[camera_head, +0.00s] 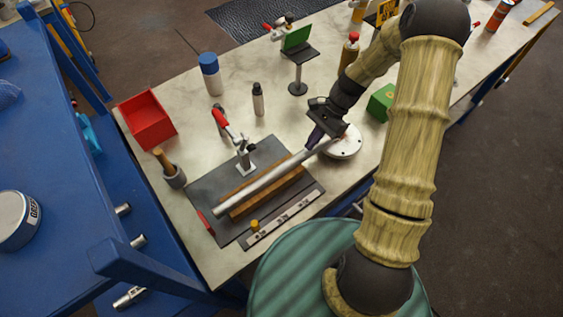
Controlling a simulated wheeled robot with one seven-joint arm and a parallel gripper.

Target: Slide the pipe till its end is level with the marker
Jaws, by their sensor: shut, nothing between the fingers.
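The pipe (262,184) is a long silver tube. It lies slantwise along a wooden cradle (284,191) on a dark mat. Its near-left end overhangs the cradle, and its far-right end comes close to a white flanged disc (347,147). A small yellow peg (255,226) stands by the left end of a pale marked strip (285,218) in front of the cradle; it may be the marker. The pipe's left end lies further left than the peg. My gripper (313,139) is shut and empty at the pipe's far-right part. Whether it touches the pipe is unclear.
A red-handled clamp (238,145) stands behind the pipe.

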